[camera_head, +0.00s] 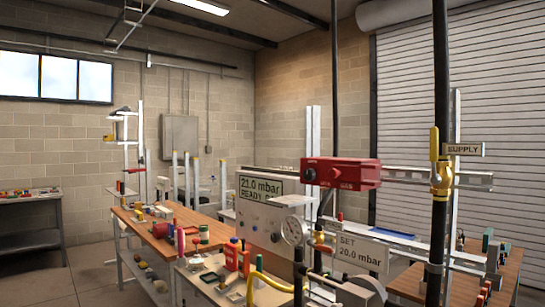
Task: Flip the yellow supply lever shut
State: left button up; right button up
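The yellow supply lever (434,144) stands upright on a brass-yellow valve (441,178) at the right. It runs parallel to the thick black vertical pipe (441,70) that carries the valve. A tan tag reading SUPPLY (464,149) sits just right of the lever. Neither of my grippers can be made out in the head view, and nothing is seen touching the lever.
A red box (341,173) sits on a metal rail left of the valve. A grey panel (262,208) reads 21.0 mbar READY; a round gauge (295,230) and a SET 20.0 mbar sign (362,252) stand nearby. Cluttered wooden benches (150,236) lie left and behind.

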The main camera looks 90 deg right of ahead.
aim_at(435, 178)
jog(key=z, duration=3.65)
jog(key=i+u, duration=0.3)
jog(key=k+l, duration=0.05)
